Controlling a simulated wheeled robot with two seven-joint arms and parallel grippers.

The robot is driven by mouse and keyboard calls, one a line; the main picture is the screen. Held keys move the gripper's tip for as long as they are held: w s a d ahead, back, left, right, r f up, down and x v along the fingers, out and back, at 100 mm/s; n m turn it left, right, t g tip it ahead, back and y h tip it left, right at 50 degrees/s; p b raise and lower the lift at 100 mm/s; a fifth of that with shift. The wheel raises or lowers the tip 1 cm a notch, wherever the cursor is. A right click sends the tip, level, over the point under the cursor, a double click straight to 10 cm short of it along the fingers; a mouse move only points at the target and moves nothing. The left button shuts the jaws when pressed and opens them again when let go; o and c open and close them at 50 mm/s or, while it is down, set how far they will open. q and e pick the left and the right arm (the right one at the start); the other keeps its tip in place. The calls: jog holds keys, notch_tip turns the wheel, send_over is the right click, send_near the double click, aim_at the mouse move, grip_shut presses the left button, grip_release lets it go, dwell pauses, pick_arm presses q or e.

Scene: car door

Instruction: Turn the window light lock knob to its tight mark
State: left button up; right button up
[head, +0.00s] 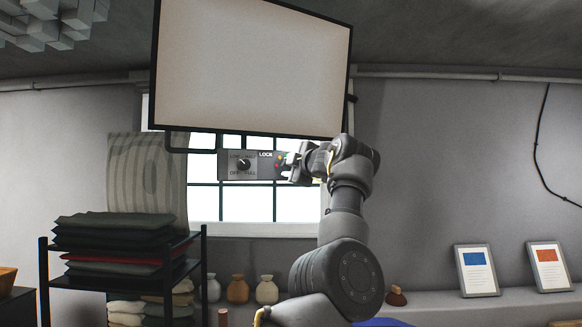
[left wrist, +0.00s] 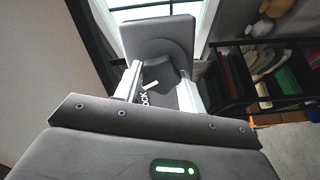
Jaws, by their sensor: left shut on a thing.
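The window light (head: 250,65) is a large pale panel in a dark frame in front of the window. Below it hangs a grey control box (head: 228,171) with a black dial, OFF and FULL lettering and the word LOCK. Small coloured marks show at its right end. My left gripper (head: 288,167) is at that right end and covers most of the lock knob. In the left wrist view my fingers (left wrist: 161,90) are closed on the dark lock knob (left wrist: 163,76), beside a white pointer and part of the LOCK lettering. Which mark the pointer meets is not clear. My right gripper is not in view.
A black shelf (head: 205,250) with folded cloths stands at lower left. Several jars (head: 238,289) and two framed cards (head: 476,271) stand along the wall. The light's lower edge is just above my gripper.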

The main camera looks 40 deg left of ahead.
pick_arm(q)
jog(key=m, duration=0.5)
jog(key=shift+w+f, duration=0.1)
jog(key=shift+f, duration=0.05)
jog(key=shift+m, duration=0.3)
dwell(0.3)
jog(key=o, duration=1)
jog(key=shift+c, duration=0.2)
jog(key=shift+d, duration=0.1)
jog(key=b+v, duration=0.5)
jog(key=v, duration=0.5)
jog(key=shift+s+d, duration=0.25)
jog(key=shift+d, duration=0.05)
